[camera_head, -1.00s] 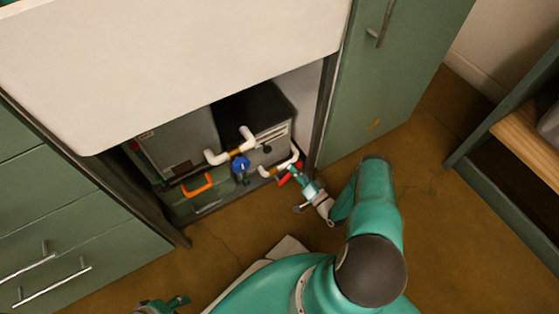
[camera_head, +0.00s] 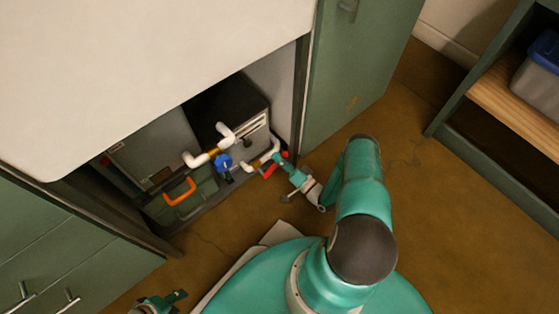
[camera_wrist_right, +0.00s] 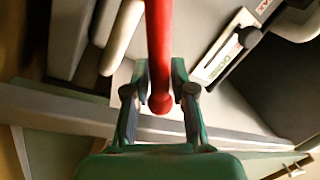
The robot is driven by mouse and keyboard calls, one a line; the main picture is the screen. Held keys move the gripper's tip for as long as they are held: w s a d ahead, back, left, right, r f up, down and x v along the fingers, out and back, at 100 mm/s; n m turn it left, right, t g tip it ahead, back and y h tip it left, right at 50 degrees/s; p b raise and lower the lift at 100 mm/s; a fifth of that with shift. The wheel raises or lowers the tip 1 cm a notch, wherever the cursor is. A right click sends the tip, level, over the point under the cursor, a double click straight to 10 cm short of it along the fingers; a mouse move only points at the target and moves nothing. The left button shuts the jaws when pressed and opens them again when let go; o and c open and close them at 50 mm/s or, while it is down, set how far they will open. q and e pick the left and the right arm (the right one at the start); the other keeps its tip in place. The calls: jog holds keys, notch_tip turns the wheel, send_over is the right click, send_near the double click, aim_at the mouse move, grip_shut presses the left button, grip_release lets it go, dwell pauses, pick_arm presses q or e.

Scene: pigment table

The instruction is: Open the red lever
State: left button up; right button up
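The red lever (camera_head: 268,171) sits on white pipework low in the open cabinet, right of a blue valve handle (camera_head: 224,163). My right gripper (camera_head: 284,167) reaches it from the right. In the right wrist view the red lever (camera_wrist_right: 160,45) runs down between the two fingers of my right gripper (camera_wrist_right: 160,80), with its rounded end just inside them.
White pipes (camera_head: 195,159) and a toolbox with an orange handle (camera_head: 180,192) are left of the lever. A green cabinet door (camera_head: 345,90) stands to the right. A shelf (camera_head: 505,108) holds a blue-lidded bin (camera_head: 540,78). Floor in front is mostly clear.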

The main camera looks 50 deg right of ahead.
jog(key=shift+o, duration=1)
jog(key=shift+s, duration=0.1)
jog(key=s+f, duration=0.2)
jog(key=s, duration=0.9)
jog(key=shift+s+a, duration=0.35)
